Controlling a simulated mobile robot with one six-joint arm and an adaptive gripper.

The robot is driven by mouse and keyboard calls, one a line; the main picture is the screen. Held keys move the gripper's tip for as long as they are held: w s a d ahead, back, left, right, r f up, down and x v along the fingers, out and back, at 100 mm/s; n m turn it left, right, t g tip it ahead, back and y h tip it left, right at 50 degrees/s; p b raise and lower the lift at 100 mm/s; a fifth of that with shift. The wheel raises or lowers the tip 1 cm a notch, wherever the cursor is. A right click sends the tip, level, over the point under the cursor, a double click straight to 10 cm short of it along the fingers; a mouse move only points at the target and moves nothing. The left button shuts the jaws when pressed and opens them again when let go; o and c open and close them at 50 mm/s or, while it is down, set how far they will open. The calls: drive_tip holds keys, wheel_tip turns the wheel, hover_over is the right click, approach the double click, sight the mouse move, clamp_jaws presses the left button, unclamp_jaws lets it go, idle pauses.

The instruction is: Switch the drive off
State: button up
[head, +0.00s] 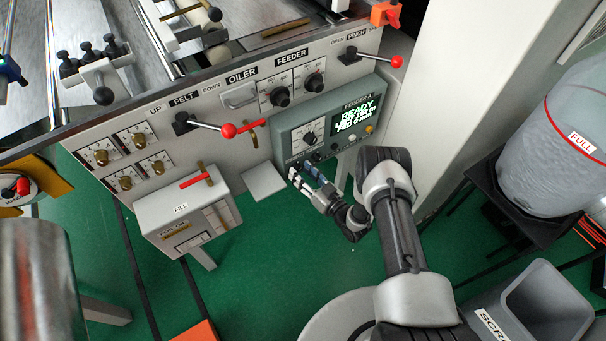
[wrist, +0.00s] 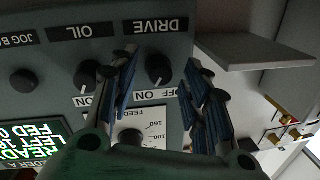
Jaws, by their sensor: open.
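The DRIVE knob (wrist: 158,68) is a black rotary knob on the grey-green Feeder A panel. In the wrist view the panel appears upside down, with OFF and ON printed by the knob. The knob's light mark seems to point toward ON. My gripper (wrist: 162,82) is open, its two ribbed blue fingers either side of the DRIVE knob in that view; I cannot tell whether they touch it. In the head view my gripper (head: 303,174) is at the lower left edge of the panel (head: 283,128), and the knob is hard to make out there.
The OIL knob (wrist: 87,75) is close beside one finger, and a JOG button (wrist: 23,82) is farther left. A grey shelf (wrist: 255,52) juts out on the other side. The panel screen (head: 355,114) reads READY.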

drive_tip(key=shift+c, duration=0.5)
clamp_jaws()
drive_tip(key=shift+n, duration=0.3)
drive_tip(key=n+p, duration=0.1)
drive_tip(key=n, duration=0.3)
drive_tip(key=shift+r+n+h, duration=0.1)
drive_tip(key=shift+n+h, duration=0.3)
drive_tip(key=n+h+p, duration=0.1)
drive_tip(key=n, duration=0.4)
drive_tip(key=shift+s+n+p, duration=0.1)
drive_tip(key=shift+n+p, duration=0.2)
drive_tip(key=shift+n, duration=0.2)
drive_tip(key=shift+o, duration=0.5)
unclamp_jaws()
drive_tip(key=shift+r, duration=0.1)
